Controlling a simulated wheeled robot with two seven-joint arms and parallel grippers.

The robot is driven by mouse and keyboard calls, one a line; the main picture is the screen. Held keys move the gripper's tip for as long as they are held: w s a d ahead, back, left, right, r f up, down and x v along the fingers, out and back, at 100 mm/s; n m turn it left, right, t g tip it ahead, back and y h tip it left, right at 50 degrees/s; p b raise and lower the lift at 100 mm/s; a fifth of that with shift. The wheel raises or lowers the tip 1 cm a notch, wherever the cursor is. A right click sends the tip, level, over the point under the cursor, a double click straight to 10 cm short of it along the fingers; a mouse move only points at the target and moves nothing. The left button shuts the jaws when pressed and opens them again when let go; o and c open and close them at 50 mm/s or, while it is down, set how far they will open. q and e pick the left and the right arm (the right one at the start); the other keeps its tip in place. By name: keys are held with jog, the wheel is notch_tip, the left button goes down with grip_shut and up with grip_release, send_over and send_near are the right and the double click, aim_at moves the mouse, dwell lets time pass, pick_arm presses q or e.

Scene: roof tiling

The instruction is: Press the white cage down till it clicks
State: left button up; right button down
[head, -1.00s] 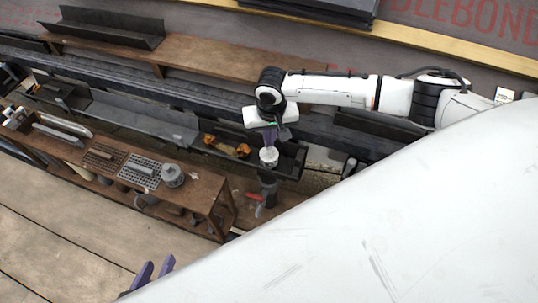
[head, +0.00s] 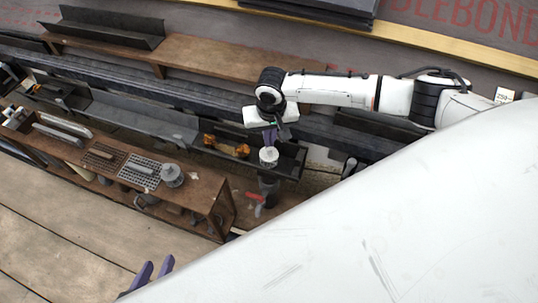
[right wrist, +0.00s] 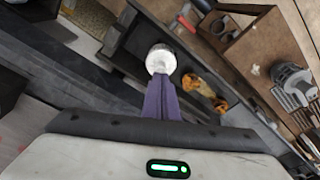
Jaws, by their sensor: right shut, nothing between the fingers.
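The white cage (head: 268,157) is a small round white piece at the dark gutter (head: 289,164), above a dark pipe (head: 268,187). It also shows in the right wrist view (right wrist: 160,60). My right gripper (head: 270,144) is shut and empty, its purple fingers pointing down at the cage's top. In the right wrist view the fingertips (right wrist: 161,78) overlap the cage's edge; whether they touch it I cannot tell. How deep the cage sits is hidden. My left gripper (head: 154,271) shows two purple fingers apart at the lower left, with nothing seen between them.
Orange-brown debris (head: 227,147) lies in the gutter beside the cage. A wooden bench (head: 205,190) with a grey round fitting (head: 171,175) and grids stands in front. A red-handled tool (head: 255,197) is near the pipe. A large white surface fills the lower right.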

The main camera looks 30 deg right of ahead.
pick_arm(q)
jog(key=shift+f, duration=0.25)
pick_arm(e)
jog(key=shift+f, duration=0.65)
dwell(0.4)
dwell(0.4)
